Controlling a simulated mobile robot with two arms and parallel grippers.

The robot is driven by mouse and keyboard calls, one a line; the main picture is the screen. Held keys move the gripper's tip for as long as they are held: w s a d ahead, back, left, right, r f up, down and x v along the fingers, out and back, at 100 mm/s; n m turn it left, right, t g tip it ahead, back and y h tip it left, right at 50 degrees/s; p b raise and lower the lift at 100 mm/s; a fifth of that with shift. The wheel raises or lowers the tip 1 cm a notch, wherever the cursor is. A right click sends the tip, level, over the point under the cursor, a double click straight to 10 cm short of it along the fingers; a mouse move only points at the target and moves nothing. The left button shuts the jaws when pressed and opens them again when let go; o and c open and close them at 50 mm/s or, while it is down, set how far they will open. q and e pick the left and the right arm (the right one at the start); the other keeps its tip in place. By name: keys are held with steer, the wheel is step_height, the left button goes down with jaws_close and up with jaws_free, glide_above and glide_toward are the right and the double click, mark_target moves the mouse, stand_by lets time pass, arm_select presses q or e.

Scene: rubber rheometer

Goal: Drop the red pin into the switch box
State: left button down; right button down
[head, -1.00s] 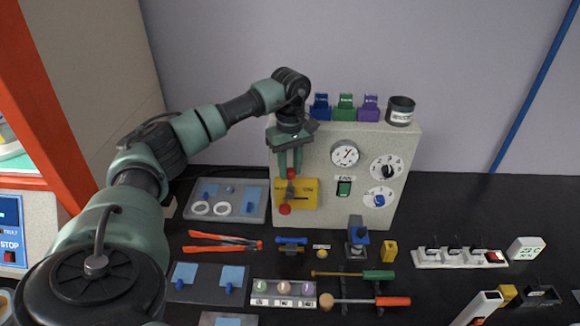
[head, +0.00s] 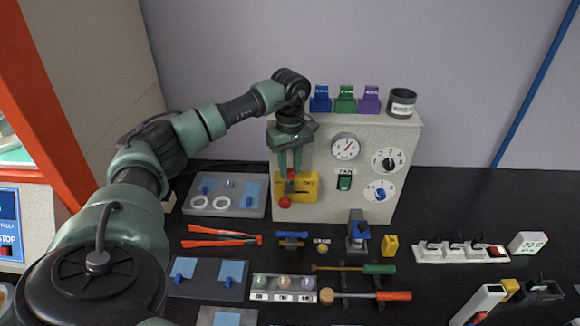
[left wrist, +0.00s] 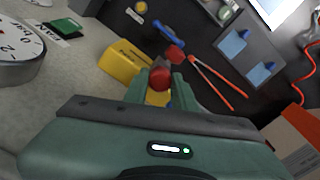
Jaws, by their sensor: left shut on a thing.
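The yellow switch box (head: 311,187) is on the lower left of the pale panel's front. My left gripper (head: 290,172) points down in front of the box and is shut on the red pin (head: 291,174). In the left wrist view the pin's red end (left wrist: 160,78) shows between the fingertips, beside the yellow box (left wrist: 122,60). A second red knob (head: 285,202) shows just below, in front of the box; I cannot tell whether it belongs to the pin or the box. The box's opening is hidden. My right gripper is not in view.
The pale panel (head: 400,146) carries a gauge (head: 345,147), dials and a green switch. Bare black table (head: 450,205) is free to the right.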

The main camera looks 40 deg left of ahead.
arm_select(q)
steer(key=shift+f+b, duration=0.75)
steer(key=shift+f, duration=0.5)
steer(key=c, duration=1.1)
jaws_free()
steer(key=shift+r, duration=0.1)
step_height(320, 180, up, 7)
steer(key=shift+f+b, duration=0.2)
steer(key=shift+b, duration=0.85)
steer(key=shift+r, duration=0.6)
steer(key=shift+f, duration=0.1)
